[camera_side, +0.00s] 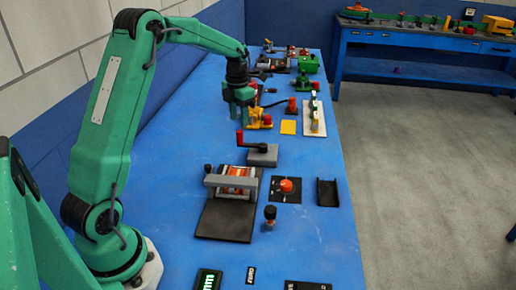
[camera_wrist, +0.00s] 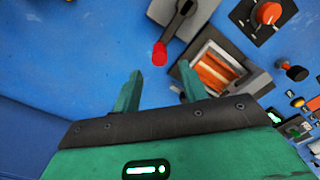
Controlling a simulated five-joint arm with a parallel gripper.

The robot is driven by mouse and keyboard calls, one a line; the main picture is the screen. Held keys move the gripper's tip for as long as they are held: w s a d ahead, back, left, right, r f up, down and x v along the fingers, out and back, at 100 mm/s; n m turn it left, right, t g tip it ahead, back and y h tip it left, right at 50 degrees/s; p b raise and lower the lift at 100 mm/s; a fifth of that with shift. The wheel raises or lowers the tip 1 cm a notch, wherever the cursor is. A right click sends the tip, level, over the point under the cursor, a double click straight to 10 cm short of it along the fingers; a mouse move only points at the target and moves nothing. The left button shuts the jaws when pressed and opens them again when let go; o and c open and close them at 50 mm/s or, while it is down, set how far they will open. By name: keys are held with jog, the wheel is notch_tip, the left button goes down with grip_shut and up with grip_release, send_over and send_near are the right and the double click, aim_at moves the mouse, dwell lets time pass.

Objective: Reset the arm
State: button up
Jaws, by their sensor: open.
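My gripper (camera_side: 240,103) hangs at the end of my raised green arm, above the blue table. In the wrist view its two green fingers (camera_wrist: 158,95) stand apart with nothing between them. In that view the grey block with a dark crank lever and red knob (camera_wrist: 160,54) lies just beyond the fingertips. In the side view this crank block (camera_side: 262,155) is below and in front of my gripper, and no contact shows.
A grey frame with orange rollers (camera_side: 235,182) stands nearer the camera. Beside it are an orange knob on a black plate (camera_side: 286,187) and a black tray (camera_side: 327,192).

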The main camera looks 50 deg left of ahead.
jog(key=shift+r, duration=0.3)
jog(key=shift+s+d+r+m, duration=0.15)
jog(key=shift+d+r+m, duration=0.25)
jog(key=shift+r+m, duration=0.1)
jog(key=s+d+r+m+t, duration=0.3)
jog(key=s+d+r+m, duration=0.8)
jog(key=m, duration=0.5)
jog(key=s+d+m+t, duration=0.1)
jog(key=s+d+m, duration=0.3)
jog(key=s+m, duration=0.3)
jog(key=s+d+f+m+t, duration=0.1)
jog(key=s+d+m, duration=0.4)
jog(key=m, duration=0.7)
jog(key=shift+s+f+t, duration=0.15)
jog(key=shift+s+t, duration=0.15)
jog(key=shift+s, duration=0.55)
jog(key=shift+d, duration=0.1)
